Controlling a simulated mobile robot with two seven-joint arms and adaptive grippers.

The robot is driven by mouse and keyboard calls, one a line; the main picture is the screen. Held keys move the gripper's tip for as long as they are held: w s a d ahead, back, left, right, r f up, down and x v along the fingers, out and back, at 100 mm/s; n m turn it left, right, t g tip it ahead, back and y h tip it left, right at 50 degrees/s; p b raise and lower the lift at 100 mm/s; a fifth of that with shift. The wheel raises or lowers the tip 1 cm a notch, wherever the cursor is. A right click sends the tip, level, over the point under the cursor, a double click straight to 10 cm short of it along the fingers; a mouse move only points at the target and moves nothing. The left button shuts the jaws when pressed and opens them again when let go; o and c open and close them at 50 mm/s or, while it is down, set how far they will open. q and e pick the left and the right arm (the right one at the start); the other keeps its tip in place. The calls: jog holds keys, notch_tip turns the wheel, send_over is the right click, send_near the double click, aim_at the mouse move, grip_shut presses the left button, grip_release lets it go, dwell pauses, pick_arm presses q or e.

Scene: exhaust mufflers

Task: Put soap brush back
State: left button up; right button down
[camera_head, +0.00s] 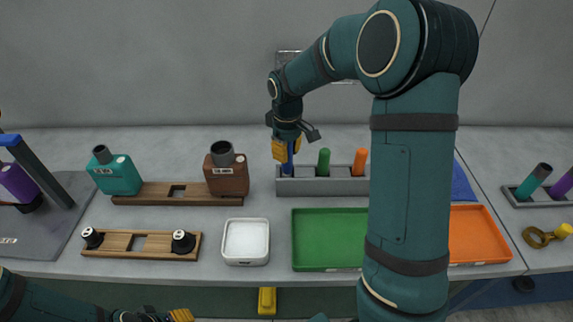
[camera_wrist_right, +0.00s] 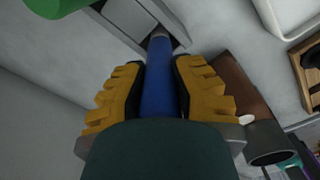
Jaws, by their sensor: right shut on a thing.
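My right gripper (camera_head: 286,150) is shut on a blue cylindrical handle (camera_head: 288,167), which may be the soap brush. It is at the left end of the grey holder (camera_head: 330,187). In the right wrist view, the yellow fingers of my right gripper (camera_wrist_right: 160,90) close on both sides of the blue handle (camera_wrist_right: 158,95). Its far end reaches the edge of the grey holder (camera_wrist_right: 130,22). I cannot tell how deep it sits in a slot. My left gripper (camera_head: 180,316) is partly cut off at the bottom edge, and its opening is unclear.
A green handle (camera_head: 323,162) and an orange handle (camera_head: 360,162) stand in the same holder. A brown bottle (camera_head: 226,178) is close on the left. A green tray (camera_head: 325,240), a white tray (camera_head: 246,241) and an orange tray (camera_head: 480,235) lie in front.

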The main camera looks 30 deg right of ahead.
aim_at(287, 163)
notch_tip(287, 163, down, 4)
jog(key=shift+f+b, duration=0.15)
jog(key=shift+b, duration=0.2)
jog(key=c, duration=0.9)
grip_release()
notch_tip(287, 163, up, 12)
jog(key=shift+r+p, duration=0.1)
jog(key=shift+p, duration=1.05)
